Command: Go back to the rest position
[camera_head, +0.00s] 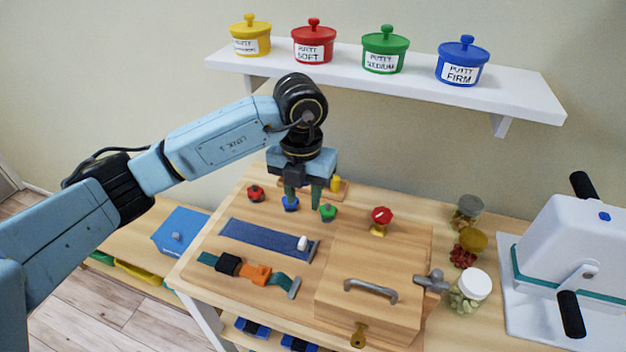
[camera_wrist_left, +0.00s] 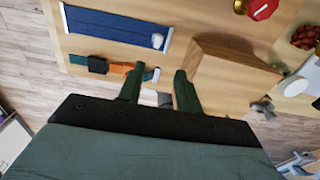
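My left arm reaches in from the left in the head view. My left gripper (camera_head: 303,199) points down above the back part of the wooden table (camera_head: 210,262). Its two green fingers are apart, with nothing seen between them; the left wrist view also shows them apart (camera_wrist_left: 158,88). In the head view the fingers overlap the area of a blue knob (camera_head: 291,204) and a green knob (camera_head: 328,212); I cannot tell the exact height between them. My right gripper is in neither view.
A wooden box (camera_head: 365,310) with a handle, a blue strip (camera_head: 265,243) and a buckled strap (camera_head: 255,273) lie on the table. Jars (camera_head: 470,291) and a white crank machine (camera_head: 570,255) stand right. A shelf (camera_head: 400,85) with putty pots (camera_head: 385,50) hangs behind.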

